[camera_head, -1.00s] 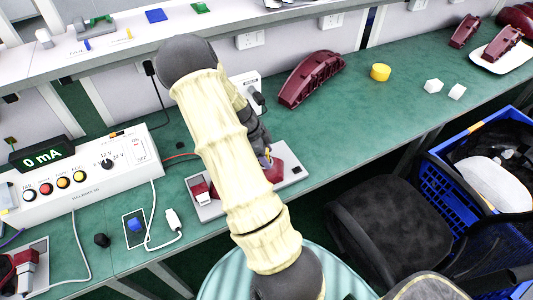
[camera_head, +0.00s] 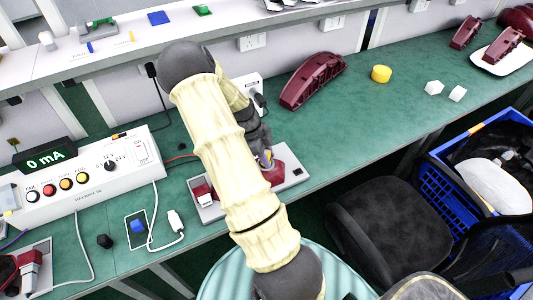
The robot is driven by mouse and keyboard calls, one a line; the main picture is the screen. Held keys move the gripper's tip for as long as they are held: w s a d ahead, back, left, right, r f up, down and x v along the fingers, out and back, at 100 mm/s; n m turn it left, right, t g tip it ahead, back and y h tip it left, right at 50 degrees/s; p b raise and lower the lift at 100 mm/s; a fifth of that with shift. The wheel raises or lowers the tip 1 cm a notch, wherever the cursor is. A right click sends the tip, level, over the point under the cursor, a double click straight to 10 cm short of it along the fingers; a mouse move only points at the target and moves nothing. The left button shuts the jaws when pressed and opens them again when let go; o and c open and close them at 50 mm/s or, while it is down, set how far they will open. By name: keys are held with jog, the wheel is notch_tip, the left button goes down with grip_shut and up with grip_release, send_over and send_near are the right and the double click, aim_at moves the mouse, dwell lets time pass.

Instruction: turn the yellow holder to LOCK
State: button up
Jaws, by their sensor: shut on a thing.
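My gripper (camera_head: 266,160) is at the grey fixture (camera_head: 296,178) on the green bench, partly hidden behind my cream-covered arm. It points down at a dark red lamp part (camera_head: 280,175) on the fixture. A small bit of yellow (camera_head: 269,154) shows at the fingertips, which looks like the yellow holder; the fingers are shut on it. Most of the holder and any LOCK mark are hidden or too small to read. A red and white clamp (camera_head: 202,194) sits at the fixture's left end.
A white test box (camera_head: 90,180) with a display reading 0 mA (camera_head: 45,159) stands left. A black chair (camera_head: 380,225) and blue crate (camera_head: 452,208) stand in front.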

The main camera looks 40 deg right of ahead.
jog(key=shift+r+m+y, duration=0.1)
jog(key=shift+m+y, duration=0.2)
jog(key=shift+m, duration=0.5)
jog(key=shift+a, duration=0.1)
jog(key=shift+p, duration=0.3)
jog(key=m+y+p, duration=0.1)
jog(key=m, duration=0.1)
jog(key=shift+m+g, duration=0.3)
jog(key=shift+s+f+m+y+p, duration=0.1)
jog(key=shift+f+m+y+p, duration=0.1)
jog(key=shift+m, duration=0.35)
jog(key=shift+f+m+y+p, duration=0.1)
jog(key=shift+m+y, duration=0.1)
jog(key=shift+m, duration=0.35)
jog(key=shift+a, duration=0.1)
